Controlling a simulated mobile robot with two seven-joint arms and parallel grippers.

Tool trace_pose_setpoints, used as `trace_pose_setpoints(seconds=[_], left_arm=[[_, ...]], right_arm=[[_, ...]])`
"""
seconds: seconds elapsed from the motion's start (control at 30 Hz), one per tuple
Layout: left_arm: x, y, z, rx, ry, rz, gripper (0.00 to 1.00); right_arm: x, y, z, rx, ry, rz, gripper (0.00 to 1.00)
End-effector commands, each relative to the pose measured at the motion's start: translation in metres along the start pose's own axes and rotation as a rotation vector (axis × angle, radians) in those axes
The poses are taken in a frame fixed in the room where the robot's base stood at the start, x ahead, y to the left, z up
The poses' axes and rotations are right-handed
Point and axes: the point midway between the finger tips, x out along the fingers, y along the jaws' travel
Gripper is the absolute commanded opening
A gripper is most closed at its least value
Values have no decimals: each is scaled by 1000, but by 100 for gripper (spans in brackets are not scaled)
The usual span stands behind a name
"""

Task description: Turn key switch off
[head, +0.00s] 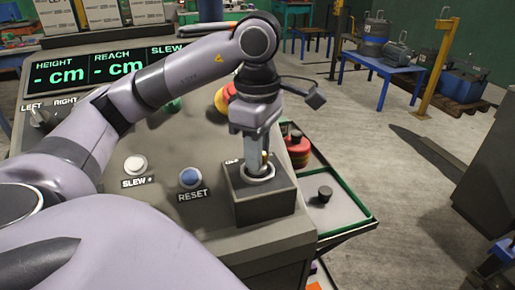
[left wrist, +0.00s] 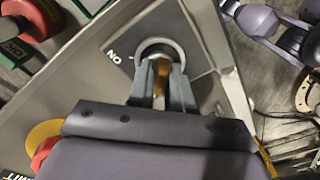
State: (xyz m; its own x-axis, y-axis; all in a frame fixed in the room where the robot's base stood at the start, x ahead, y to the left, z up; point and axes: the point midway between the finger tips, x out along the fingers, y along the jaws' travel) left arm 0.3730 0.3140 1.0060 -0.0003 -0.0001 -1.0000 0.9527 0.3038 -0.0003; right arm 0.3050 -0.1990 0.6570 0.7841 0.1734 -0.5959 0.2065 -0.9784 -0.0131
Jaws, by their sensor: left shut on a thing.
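The key switch (head: 252,208) is a dark box with a round metal collar on the near right corner of the grey console. My left gripper (head: 256,160) comes down from above and is shut on the brass key (head: 264,157) at the collar. In the left wrist view, the brass key (left wrist: 160,88) shows between the two grey fingers (left wrist: 161,75), in front of the collar (left wrist: 158,46). An "ON" label (left wrist: 118,55) is printed left of the collar. The fingers hide much of the key, so I cannot tell its exact angle. My right gripper's fingers do not show.
The console holds a white SLEW button (head: 135,164), a blue RESET button (head: 190,178) and a display (head: 117,67) reading "- cm" twice. Open floor lies beyond.

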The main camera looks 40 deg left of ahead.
Motion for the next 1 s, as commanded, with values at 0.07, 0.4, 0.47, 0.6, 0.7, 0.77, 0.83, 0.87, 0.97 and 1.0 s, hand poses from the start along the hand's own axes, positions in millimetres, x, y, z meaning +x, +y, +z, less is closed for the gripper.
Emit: trace_pose_setpoints(seconds=[0.07,0.4,0.47,0.6,0.7,0.77,0.83,0.87,0.97,1.0], left_arm=[[0,0,0,-13,0,1,0],[0,0,0,-18,0,1,0],[0,0,0,-18,0,1,0],[0,0,0,-17,0,1,41],[0,0,0,-16,0,0,41],[0,0,0,-15,0,0,41],[-1,0,0,-15,0,1,41],[-2,0,0,-15,0,1,41],[-10,1,0,-15,0,4,41],[-14,1,0,-15,0,4,41]], right_arm=[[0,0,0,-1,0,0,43],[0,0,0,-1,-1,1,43],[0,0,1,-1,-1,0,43],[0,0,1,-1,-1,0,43],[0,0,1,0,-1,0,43],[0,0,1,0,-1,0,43],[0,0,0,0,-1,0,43],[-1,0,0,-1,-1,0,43],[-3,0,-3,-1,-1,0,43],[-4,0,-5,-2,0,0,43]])
